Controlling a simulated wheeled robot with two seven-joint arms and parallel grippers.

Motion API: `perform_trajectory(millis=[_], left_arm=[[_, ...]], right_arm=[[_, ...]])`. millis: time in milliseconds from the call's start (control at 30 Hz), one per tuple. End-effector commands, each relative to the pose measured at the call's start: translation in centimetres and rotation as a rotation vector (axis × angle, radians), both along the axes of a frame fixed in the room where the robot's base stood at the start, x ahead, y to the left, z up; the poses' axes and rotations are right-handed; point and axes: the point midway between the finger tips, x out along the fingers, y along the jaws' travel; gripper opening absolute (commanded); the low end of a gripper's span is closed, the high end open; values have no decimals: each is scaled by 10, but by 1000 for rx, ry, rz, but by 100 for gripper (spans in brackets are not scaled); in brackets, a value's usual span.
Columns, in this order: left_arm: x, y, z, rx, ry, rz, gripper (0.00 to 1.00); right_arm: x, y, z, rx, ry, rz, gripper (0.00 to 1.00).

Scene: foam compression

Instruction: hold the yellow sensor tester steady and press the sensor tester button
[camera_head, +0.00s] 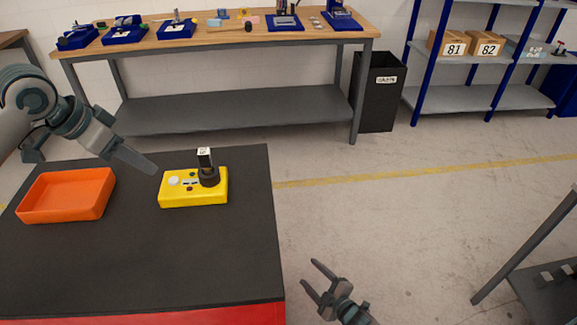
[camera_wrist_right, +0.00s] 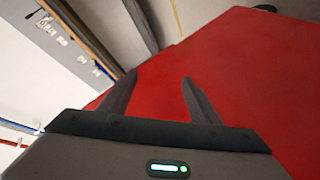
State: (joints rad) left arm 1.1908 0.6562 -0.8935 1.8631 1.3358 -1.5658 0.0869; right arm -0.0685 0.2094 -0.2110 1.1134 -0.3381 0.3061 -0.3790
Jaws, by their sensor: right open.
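The yellow sensor tester (camera_head: 193,199) lies on the dark top of the workbench (camera_head: 150,265). It has a round white button (camera_head: 173,181), small dark parts, and a black upright piece (camera_head: 207,170) with a white label on its right side. My left gripper (camera_head: 155,170) is above the bench, just left of the tester and apart from it. Its fingers line up in this view, so its opening is hidden. My right gripper (camera_head: 311,279) is open and empty, off the bench's right edge. Its two spread fingers also show in the right wrist view (camera_wrist_right: 159,82), against the red bench side.
An orange tray (camera_head: 66,197) stands on the bench at the left and looks empty. A wooden table (camera_head: 230,35) with blue fixtures is behind. A black bin (camera_head: 380,90) and blue shelves stand at the back right.

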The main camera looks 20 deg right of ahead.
Motion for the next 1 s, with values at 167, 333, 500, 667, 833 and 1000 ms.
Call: perform_trajectory(millis=[167,333,500,667,833,1000], left_arm=[[0,0,0,0,0,0,31],[0,0,0,0,0,0,31],[0,0,0,0,0,0,31],[0,0,0,0,0,0,31],[0,0,0,0,0,0,31],[0,0,0,0,0,0,31]], right_arm=[[53,-1,76,-159,-231,123,57],[91,5,151,-332,-467,242,57],[114,16,231,-535,-734,367,57],[121,32,308,-772,-1030,499,57],[109,51,383,-1085,-1413,667,57],[89,59,421,-1337,-1714,806,57]])
